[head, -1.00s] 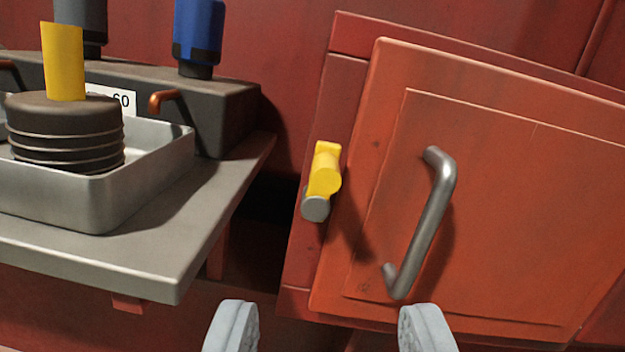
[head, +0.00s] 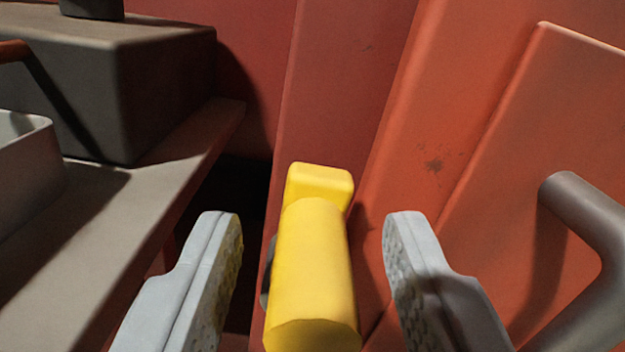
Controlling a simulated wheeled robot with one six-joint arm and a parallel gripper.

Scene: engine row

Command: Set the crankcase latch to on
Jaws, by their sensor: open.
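The crankcase latch (head: 315,265) is a yellow handle mounted on the red frame left of the orange door (head: 440,130). Its block end points up and its rounded knob faces me. A bit of grey shows behind its left side. My gripper (head: 313,225) is open, with one grey finger to the left of the latch and one to the right. There is a gap on both sides, and I see no clear contact.
A grey bar handle (head: 590,235) sticks out from the door close to my right finger. On the left, a grey shelf (head: 110,215) holds a dark block (head: 165,85) and a metal tray (head: 30,165). A dark gap lies between shelf and frame.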

